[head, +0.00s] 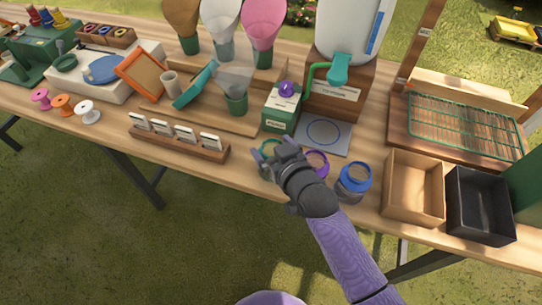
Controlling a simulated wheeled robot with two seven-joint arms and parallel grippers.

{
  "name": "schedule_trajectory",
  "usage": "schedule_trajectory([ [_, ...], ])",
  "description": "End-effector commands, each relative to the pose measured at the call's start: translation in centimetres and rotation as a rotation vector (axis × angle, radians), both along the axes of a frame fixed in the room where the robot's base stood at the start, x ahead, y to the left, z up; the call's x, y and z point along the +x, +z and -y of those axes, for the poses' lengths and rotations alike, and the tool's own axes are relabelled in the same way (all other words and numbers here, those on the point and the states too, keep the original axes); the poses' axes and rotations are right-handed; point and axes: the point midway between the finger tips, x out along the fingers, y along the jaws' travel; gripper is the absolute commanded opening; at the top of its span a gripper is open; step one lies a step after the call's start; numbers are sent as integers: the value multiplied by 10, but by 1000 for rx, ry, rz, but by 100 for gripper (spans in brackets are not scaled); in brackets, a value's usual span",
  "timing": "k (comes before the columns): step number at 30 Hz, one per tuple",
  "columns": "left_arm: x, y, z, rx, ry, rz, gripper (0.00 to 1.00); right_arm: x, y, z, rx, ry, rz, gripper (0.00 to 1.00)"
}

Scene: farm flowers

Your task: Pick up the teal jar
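The teal jar (268,146) stands near the front edge of the table, left of two other jars. Only part of its green-teal rim and side shows, as my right gripper covers the rest. My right gripper (271,152) reaches in from the lower right and is right at the jar. My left gripper is not in view.
Just right stand a purple-rimmed jar (317,163), partly behind my gripper, and a blue-rimmed jar (354,180). A green box (281,112) stands behind. A wooden card holder (180,140) is at left; a tan open box (414,187) and a black one (481,204) are at right.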

Motion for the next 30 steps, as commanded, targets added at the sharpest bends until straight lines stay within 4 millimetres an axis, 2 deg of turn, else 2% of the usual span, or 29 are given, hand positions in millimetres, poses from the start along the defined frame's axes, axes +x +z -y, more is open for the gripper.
schedule_trajectory([
  [1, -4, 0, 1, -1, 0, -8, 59, 0, 0, 0, 0, 0, 0, 83],
  [2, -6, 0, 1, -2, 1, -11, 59, 0, 0, 0, 0, 0, 0, 77],
  [12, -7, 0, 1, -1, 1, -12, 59, 0, 0, 0, 0, 0, -1, 5],
  [13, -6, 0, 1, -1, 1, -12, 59, 0, 0, 0, 0, 0, -1, 0],
  [25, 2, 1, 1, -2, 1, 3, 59, 0, 3, 0, 0, 0, 1, 0],
  [28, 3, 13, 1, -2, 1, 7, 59, 0, 22, 0, 1, 0, 4, 0],
  [30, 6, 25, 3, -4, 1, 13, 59, 0, 44, 0, 1, 0, 7, 0],
])
